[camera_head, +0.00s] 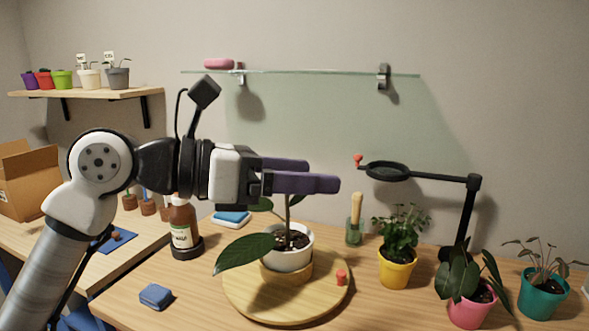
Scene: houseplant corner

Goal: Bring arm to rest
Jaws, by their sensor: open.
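My arm comes up from the lower left and bends to the right, so my gripper (338,180) points right. Its two purple fingers are level and seen from the side, one partly behind the other. The gripper is open and nothing shows between the fingers. It is in the air over the table, in front of the wall. Below it in the picture is a white pot (288,260) with a large-leaved plant, on a round wooden board (240,300). The fingers hide part of this plant's upper stem.
A brown bottle (181,228) stands below my wrist. A magnifier lamp (470,215), a yellow pot (397,270), a pink pot (468,309) and a teal pot (540,297) stand to the right. A glass shelf (320,73) is above.

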